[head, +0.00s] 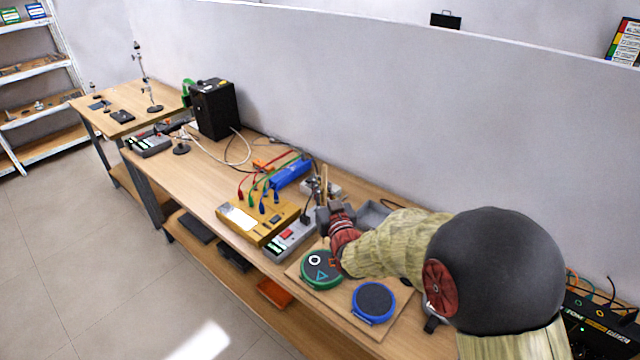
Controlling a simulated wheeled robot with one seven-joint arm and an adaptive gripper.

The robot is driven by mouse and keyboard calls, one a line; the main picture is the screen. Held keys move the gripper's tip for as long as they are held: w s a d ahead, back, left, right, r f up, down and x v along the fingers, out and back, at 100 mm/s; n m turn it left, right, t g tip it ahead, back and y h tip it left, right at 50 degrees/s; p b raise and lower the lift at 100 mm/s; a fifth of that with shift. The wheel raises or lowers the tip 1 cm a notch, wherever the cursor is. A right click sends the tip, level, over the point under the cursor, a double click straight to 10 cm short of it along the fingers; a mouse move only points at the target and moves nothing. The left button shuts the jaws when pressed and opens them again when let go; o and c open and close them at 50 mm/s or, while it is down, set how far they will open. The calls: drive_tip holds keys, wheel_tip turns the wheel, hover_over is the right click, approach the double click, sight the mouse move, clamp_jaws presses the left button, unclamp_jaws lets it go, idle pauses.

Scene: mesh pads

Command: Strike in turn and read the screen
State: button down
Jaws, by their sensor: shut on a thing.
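A yellow box (262,236) has a pale blank-looking screen (240,218). A grey device (290,240) beside it has small greenish displays, too small to read.
A grey tray (373,214) sits behind my wrist. A black box (213,110) stands farther left along the bench (200,165). The wall closes off the back.

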drive_tip(key=shift+a, duration=0.15)
drive_tip(key=shift+b, duration=0.35)
wheel_tip(320, 180, down, 6)
drive_tip(key=b, duration=0.6)
drive_tip(key=shift+b, duration=0.35)
wheel_tip(320, 180, down, 5)
drive_tip(key=b, duration=0.5)
wheel_tip(320, 180, up, 7)
drive_tip(key=p, duration=0.3)
drive_tip(key=shift+r, duration=0.15)
drive_tip(key=shift+s, duration=0.1)
idle(1.8)
